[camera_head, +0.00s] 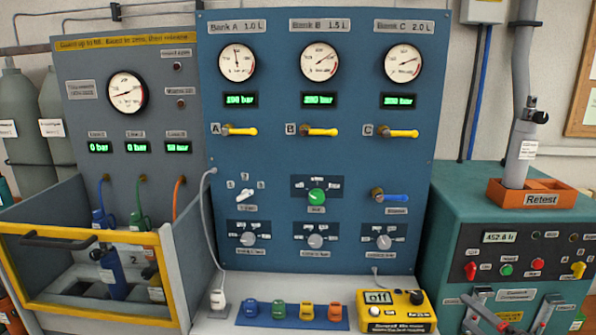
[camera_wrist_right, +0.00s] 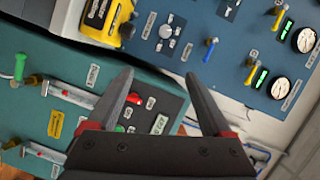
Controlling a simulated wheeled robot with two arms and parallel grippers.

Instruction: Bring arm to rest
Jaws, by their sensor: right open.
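My right gripper (camera_head: 480,308) shows at the lower right of the head view, in front of the green console (camera_head: 455,235). In the right wrist view, its two dark fingers (camera_wrist_right: 159,75) are spread apart with nothing between them. Beyond the fingers the wrist view shows the edge between the green console (camera_wrist_right: 110,75) and the blue gauge panel (camera_wrist_right: 225,60). My left gripper is in neither view.
A yellow meter (camera_head: 396,312) reading "off" stands on the bench beside several coloured caps (camera_head: 292,311). An orange Retest tray (camera_head: 532,194) holds a grey cylinder (camera_head: 520,150) on the console. A yellow-framed bin (camera_head: 95,262) holds a blue cylinder (camera_head: 112,272) at left.

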